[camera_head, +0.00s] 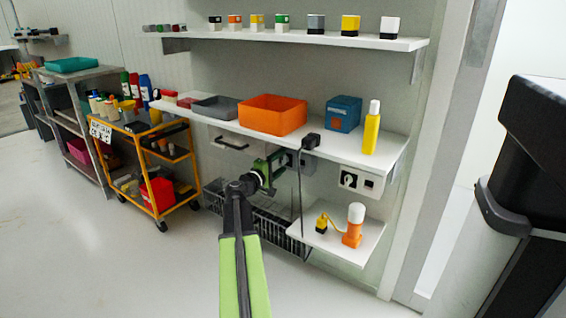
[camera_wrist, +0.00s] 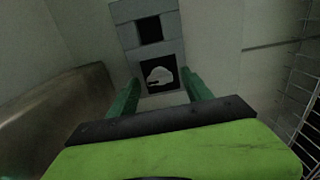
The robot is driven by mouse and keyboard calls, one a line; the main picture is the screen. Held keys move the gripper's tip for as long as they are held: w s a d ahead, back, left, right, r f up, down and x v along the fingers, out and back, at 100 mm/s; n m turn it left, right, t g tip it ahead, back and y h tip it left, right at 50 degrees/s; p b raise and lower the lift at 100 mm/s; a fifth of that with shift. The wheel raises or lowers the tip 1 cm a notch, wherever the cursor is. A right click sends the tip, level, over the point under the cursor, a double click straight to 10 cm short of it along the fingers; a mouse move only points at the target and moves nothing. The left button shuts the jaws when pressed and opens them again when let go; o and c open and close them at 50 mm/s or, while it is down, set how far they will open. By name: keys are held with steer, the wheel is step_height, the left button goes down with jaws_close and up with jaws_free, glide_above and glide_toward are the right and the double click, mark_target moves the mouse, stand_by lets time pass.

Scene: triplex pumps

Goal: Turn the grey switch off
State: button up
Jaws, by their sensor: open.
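The grey switch panel (camera_wrist: 145,48) is ahead of my gripper in the wrist view. Its lower black square holds a pale rotary knob (camera_wrist: 160,75), and a dark square opening is above it. The knob lies between the tips of my gripper (camera_wrist: 160,80), whose green fingers are apart, one on each side. I cannot tell whether they touch the knob or its exact setting. In the head view my gripper (camera_head: 270,163) reaches up to the wall below the shelf and partly hides the grey panel there.
A second wall panel (camera_head: 362,183) with a black-and-white knob is to the right. A black cable (camera_head: 301,190) hangs beside my gripper. The shelf (camera_head: 395,148) is above, a small lower shelf (camera_head: 350,245) is at right, and a wire basket (camera_head: 265,225) is below.

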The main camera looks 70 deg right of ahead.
steer(key=v, duration=1.7)
steer(key=shift+a, duration=0.1)
